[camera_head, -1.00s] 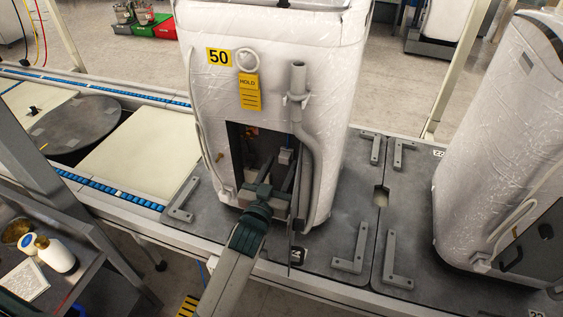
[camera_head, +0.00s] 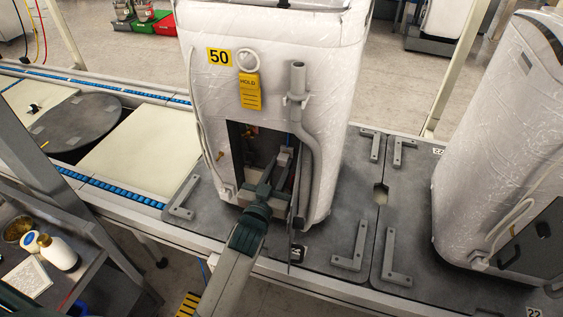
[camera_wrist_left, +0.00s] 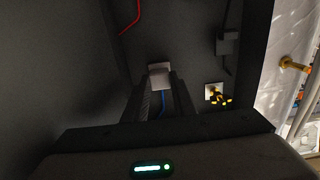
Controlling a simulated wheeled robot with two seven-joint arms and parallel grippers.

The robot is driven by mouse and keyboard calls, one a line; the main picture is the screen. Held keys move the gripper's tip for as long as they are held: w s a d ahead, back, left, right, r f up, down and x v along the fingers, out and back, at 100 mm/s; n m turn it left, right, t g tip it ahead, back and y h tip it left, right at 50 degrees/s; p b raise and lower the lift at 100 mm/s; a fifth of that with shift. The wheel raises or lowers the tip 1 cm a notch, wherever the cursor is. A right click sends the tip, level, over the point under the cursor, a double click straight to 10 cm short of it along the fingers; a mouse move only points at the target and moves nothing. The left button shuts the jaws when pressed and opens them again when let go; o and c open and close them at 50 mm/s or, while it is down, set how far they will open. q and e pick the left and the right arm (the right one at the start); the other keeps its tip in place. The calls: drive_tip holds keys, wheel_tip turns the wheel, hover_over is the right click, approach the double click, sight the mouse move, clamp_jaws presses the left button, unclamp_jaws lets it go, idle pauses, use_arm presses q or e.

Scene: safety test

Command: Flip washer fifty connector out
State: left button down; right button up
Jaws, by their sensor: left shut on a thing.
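Washer fifty (camera_head: 330,65) is a white, plastic-wrapped unit with a yellow 50 label (camera_head: 219,56) and a yellow HOLD tag (camera_head: 250,91). It stands upright on a dark plate, with a dark service opening low in its front. My left gripper (camera_head: 284,160) reaches into this opening. In the left wrist view its fingers (camera_wrist_left: 160,92) are shut on a pale grey connector (camera_wrist_left: 160,69). A blue cable (camera_wrist_left: 163,103) shows between the fingers below the connector. The connector's far side is hidden, so I cannot tell whether it is seated. My right gripper is not in view.
A grey drain hose (camera_head: 305,130) hangs right of the opening. A second wrapped washer (camera_head: 495,140) stands right. Grey brackets (camera_head: 350,250) are fixed on the plate.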

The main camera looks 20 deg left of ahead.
use_arm(q)
drive_tip(key=shift+s+f, duration=0.1)
drive_tip(key=shift+s, duration=0.2)
drive_tip(key=c, duration=1.4)
unclamp_jaws()
drive_tip(key=shift+c, duration=0.2)
drive_tip(key=s+b, duration=0.5)
drive_tip(key=s, duration=1.2)
drive_tip(key=shift+s+a, duration=0.25)
